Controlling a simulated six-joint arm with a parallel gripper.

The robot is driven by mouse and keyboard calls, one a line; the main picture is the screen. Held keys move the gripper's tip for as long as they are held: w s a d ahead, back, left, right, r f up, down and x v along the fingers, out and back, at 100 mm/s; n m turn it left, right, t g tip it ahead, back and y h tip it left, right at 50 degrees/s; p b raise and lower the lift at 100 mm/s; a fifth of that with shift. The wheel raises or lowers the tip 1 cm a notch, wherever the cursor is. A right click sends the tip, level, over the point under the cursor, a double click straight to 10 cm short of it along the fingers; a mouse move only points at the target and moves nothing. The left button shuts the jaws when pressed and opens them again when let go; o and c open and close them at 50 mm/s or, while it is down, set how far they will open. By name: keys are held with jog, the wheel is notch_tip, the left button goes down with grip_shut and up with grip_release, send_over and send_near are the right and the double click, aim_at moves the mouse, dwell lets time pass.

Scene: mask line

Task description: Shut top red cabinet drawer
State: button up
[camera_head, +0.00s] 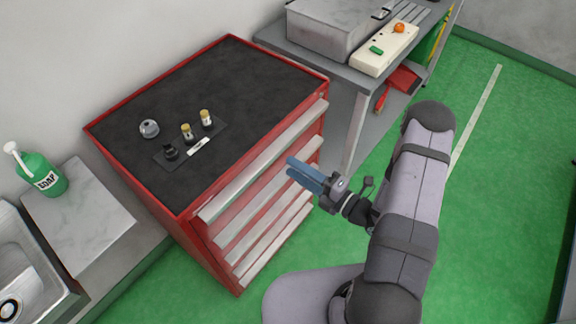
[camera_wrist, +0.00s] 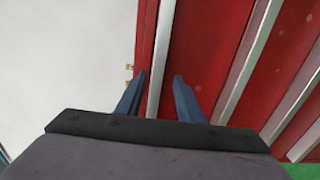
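The red cabinet (camera_head: 222,249) has a dark top and several drawers with long pale handles. The top drawer's handle (camera_head: 262,163) runs just below the cabinet's top front edge; I cannot tell how far that drawer stands out. My gripper (camera_head: 292,167) is at the cabinet's front, its blue fingers pointing toward the drawers, near the top handles. In the wrist view the gripper (camera_wrist: 159,76) is open, with a gap between its fingers. The top handle (camera_wrist: 164,50) passes between the fingers in that picture; whether they touch it is unclear. Nothing is held.
Small bottles (camera_head: 206,118) and a round metal item (camera_head: 149,128) stand on the cabinet top. A grey workbench (camera_head: 354,84) is behind at the right. The green floor (camera_head: 500,200) is clear at right.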

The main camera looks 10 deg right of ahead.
jog(key=shift+s+d, duration=0.5)
jog(key=shift+s, duration=0.05)
jog(key=shift+a, duration=0.1)
jog(key=s+a+r+n+g+y, duration=0.1)
jog(key=s+a+r+n+g, duration=0.25)
jog(key=s+n+g, duration=0.4)
jog(key=s+a+r+n+g+y, duration=0.15)
jog(key=s+a+n+g, duration=0.3)
jog(key=n, duration=0.55)
jog(key=s+d+n+g+h, duration=0.2)
jog(key=s+n+g+h, duration=0.35)
jog(key=s+n, duration=0.4)
jog(key=w+d+r+n+t+h, duration=0.1)
jog(key=w+d+n+t+h, duration=0.3)
jog(key=d+n+h, duration=0.5)
jog(key=w+d+n, duration=0.1)
jog(key=d+n, duration=0.2)
jog(key=n, duration=0.6)
jog(key=shift+w+t+h, duration=0.35)
jog(key=shift+h, duration=0.05)
